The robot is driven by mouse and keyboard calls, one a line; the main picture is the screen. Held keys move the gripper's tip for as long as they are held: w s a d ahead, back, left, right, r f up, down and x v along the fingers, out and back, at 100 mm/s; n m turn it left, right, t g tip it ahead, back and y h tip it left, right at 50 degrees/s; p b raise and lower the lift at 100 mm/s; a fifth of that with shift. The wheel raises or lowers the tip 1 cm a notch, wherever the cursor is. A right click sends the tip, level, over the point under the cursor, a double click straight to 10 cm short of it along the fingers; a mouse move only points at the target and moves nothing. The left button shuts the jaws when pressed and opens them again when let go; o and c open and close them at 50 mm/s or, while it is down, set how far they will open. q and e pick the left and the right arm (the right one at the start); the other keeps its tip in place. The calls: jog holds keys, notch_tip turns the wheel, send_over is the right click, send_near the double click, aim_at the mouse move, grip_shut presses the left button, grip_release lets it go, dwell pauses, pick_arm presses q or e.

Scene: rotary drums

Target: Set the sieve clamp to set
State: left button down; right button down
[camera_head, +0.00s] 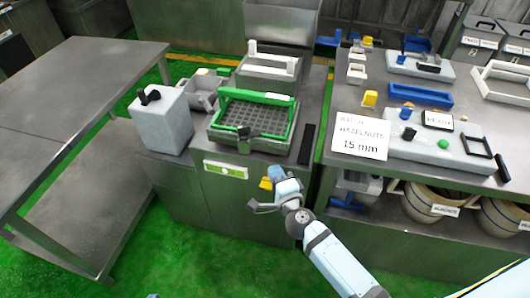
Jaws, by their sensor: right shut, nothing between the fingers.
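The sieve (250,118) is a dark mesh tray in a green frame with a raised green handle (258,96), on top of the grey machine cabinet (240,190). My right gripper (254,207) is shut and empty, in front of the cabinet and below the sieve, apart from the lever. A small yellow piece (265,183) shows just above it; whether they touch cannot be told. My left gripper is not in view.
A grey box with a black knob (162,120) stands left of the sieve. The right bench (345,175) carries a "15 mm" sign (361,137), a blue tray (420,96) and grey blocks. Pots (430,203) stand beneath it. A bare metal table (70,85) is at left.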

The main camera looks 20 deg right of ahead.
aim_at(257, 135)
jog(key=w+b, duration=0.1)
jog(key=w, duration=1.2)
jog(key=shift+a, duration=0.2)
jog(key=shift+w, duration=0.25)
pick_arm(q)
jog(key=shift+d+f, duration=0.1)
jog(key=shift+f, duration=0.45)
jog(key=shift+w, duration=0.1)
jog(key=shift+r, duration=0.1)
pick_arm(e)
jog(key=shift+d, duration=0.1)
